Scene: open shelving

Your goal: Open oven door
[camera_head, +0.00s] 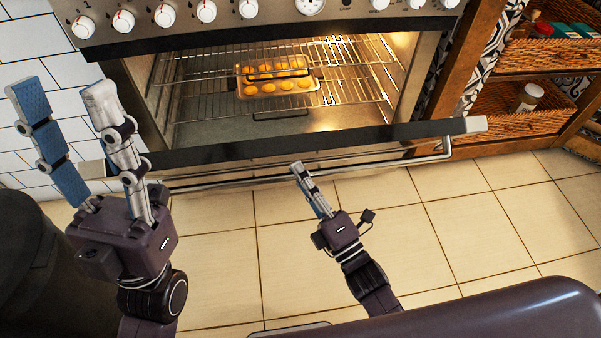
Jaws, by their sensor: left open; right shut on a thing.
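The oven door (230,152) is swung down, and the lit oven cavity (225,130) shows above its dark top edge. A metal bar handle (400,157) runs along the door's outer side. My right gripper (297,168) is at the middle of this handle, shut on it, with its fingertips just under the door edge. The exact grip on the bar is partly hidden by the fingers. My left gripper (65,90) is raised at the left, open and empty, its two fingers wide apart, clear of the door.
Inside the oven, a tray (290,103) of golden baked pieces sits on a wire rack (200,105). White control knobs (206,11) line the panel above. A wooden shelf (510,97) with jars stands at the right. Tiled floor (480,220) lies open in front; a dark round object (35,250) is at lower left.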

